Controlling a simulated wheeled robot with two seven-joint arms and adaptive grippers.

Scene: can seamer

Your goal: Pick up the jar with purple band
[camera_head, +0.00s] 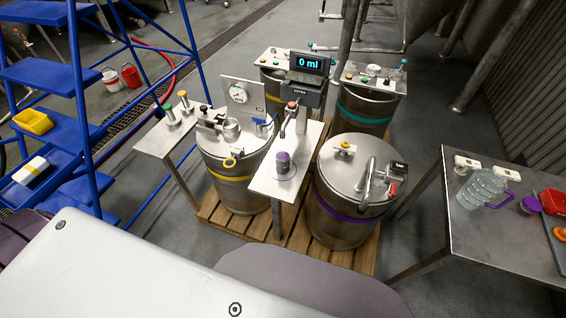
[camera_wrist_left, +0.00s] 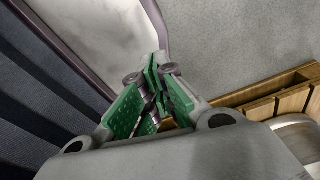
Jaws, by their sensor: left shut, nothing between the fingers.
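A small jar with a purple band (camera_head: 283,164) stands upright on the narrow steel stand (camera_head: 287,183) in the middle of the head view, under the filling head with the "0 ml" display (camera_head: 309,63). My left gripper (camera_wrist_left: 158,90) shows in the left wrist view, its green-padded fingers shut with nothing between them. It is low, near the pallet's edge, and away from the jar, which does not show in that view. Neither gripper is visible in the head view.
Steel kegs flank the stand: a yellow-banded one (camera_head: 237,179) left, a purple-banded one (camera_head: 349,207) right. They stand on a wooden pallet (camera_head: 297,243). A side table (camera_head: 500,240) at right holds a clear jug (camera_head: 482,188). A blue ladder (camera_head: 60,75) stands at left.

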